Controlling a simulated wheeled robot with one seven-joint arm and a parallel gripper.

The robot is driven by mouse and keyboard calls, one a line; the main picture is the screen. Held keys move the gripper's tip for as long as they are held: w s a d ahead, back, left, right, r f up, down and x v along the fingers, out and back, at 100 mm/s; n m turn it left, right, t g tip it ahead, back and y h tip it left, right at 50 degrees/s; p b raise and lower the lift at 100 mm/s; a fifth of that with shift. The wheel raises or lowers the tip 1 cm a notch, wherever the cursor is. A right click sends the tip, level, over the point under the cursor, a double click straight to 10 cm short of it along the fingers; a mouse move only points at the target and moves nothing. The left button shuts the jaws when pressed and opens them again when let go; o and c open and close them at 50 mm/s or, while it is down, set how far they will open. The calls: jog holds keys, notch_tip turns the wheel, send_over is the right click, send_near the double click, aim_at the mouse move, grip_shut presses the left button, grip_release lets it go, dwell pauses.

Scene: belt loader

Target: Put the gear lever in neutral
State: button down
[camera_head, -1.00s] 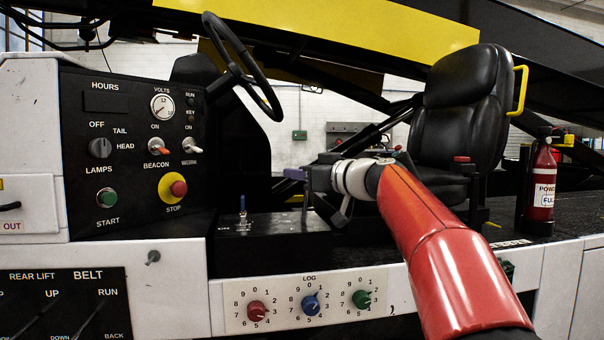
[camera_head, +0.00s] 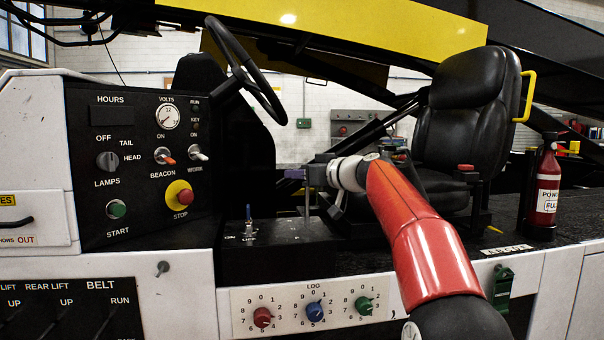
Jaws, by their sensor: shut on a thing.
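The gear lever (camera_head: 294,174) shows as a purple knob at the left end of my gripper, above the black console (camera_head: 275,262) between the steering wheel and the seat. My gripper (camera_head: 308,177) is shut on it, coming in from the right. The gripper and wrist hide much of the lever, and its stem shows only as a thin piece below the jaws. The gear marks on the console top are too small to read, so I cannot tell which gear the lever stands in.
A small blue-tipped switch (camera_head: 249,213) stands on the console left of the lever. The steering wheel (camera_head: 245,68) is above left, and the black seat (camera_head: 470,115) is right behind my arm. Log knobs (camera_head: 314,311) sit below. A fire extinguisher (camera_head: 546,190) stands at right.

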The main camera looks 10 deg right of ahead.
jog(key=c, duration=1)
grip_release()
jog(key=shift+w+f, duration=0.2)
jog(key=shift+f, duration=0.15)
jog(key=shift+r, duration=0.1)
jog(key=shift+s, duration=0.1)
jog(key=b+v, duration=0.2)
jog(key=v, duration=0.5)
jog(key=shift+s+d+b, duration=0.25)
jog(key=shift+s+b, duration=0.05)
jog(key=shift+b, duration=0.05)
jog(key=s+a+f+m+g+h, duration=0.2)
jog(key=s+a+f, duration=0.2)
jog(key=s+f, duration=0.35)
jog(key=s+a+f+m+g+h, duration=0.1)
jog(key=s+a+f+g+h, duration=0.2)
jog(key=s+f, duration=0.4)
jog(key=s+d+f+m+g+h, duration=0.1)
jog(key=s+d+f+m+h, duration=0.1)
jog(key=s+f, duration=0.8)
jog(key=s+d+f+m+g+h, duration=0.1)
jog(key=s+f+g+h, duration=0.1)
jog(key=s+f, duration=0.8)
jog(key=s, duration=0.4)
jog(key=shift+s+d+f+m+h, duration=0.3)
jog(key=shift+s+d+f+m, duration=0.05)
jog(key=shift+d+m, duration=0.05)
